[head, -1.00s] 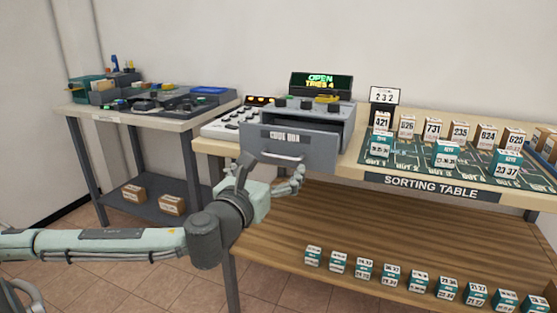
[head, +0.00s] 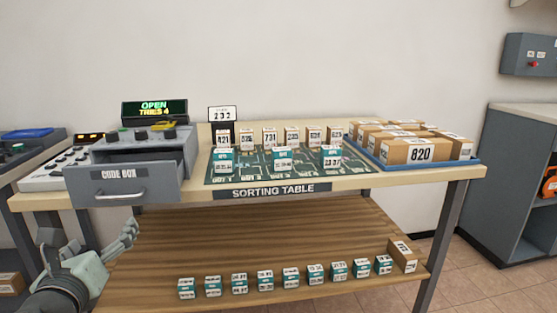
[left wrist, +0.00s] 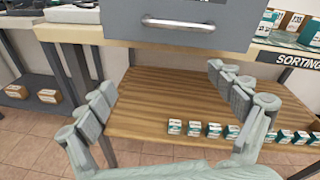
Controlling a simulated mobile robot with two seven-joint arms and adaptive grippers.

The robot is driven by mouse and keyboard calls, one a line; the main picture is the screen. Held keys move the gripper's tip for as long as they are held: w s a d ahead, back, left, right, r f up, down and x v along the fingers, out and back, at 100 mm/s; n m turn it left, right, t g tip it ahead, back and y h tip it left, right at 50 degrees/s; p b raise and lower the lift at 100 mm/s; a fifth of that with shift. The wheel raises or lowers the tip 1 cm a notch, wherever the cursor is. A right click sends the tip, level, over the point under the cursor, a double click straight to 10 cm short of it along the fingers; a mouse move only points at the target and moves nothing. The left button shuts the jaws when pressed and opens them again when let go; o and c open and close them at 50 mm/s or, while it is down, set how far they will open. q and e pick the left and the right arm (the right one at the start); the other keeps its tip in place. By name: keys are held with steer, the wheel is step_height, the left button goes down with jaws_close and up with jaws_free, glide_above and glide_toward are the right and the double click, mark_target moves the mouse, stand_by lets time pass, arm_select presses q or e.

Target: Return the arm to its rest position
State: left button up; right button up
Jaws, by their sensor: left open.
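My left gripper (head: 92,252) is at the lower left of the head view, below and in front of the code box (head: 135,165). In the left wrist view its fingers (left wrist: 165,105) are spread wide with nothing between them. The code box's grey drawer (head: 122,180) stands pulled out, and its handle (head: 120,196) is apart from my fingers. The handle also shows at the top of the left wrist view (left wrist: 178,24). The display (head: 154,110) above the box reads OPEN, TRIES 4. My right gripper is in neither view.
The sorting table (head: 400,181) carries small numbered boxes on a green board and a blue tray (head: 440,165) of brown boxes. Its lower shelf (head: 240,240) holds a row of small teal boxes. A grey cabinet (head: 510,180) stands at the right.

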arm_select(q)
steer(key=s+f+n+g, duration=0.4)
steer(key=f+n, duration=0.4)
steer(key=f, duration=0.5)
steer(key=s+f+n+g, duration=0.4)
steer(key=f+n, duration=0.4)
steer(key=f, duration=0.4)
steer(key=s+d+f+n+g+h, duration=0.2)
steer(key=s+d+f+n, duration=0.2)
steer(key=f, duration=0.4)
steer(key=s+d+f+n+g+h, duration=0.1)
steer(key=s+d+f+n+g, duration=0.2)
steer(key=s+d+f+n, duration=0.2)
step_height(320, 180, down, 3)
steer(key=s+n, duration=0.2)
steer(key=s, duration=0.1)
steer(key=shift+d+n+h, duration=0.25)
steer(key=shift+n+h, duration=0.05)
steer(key=shift+h, duration=0.1)
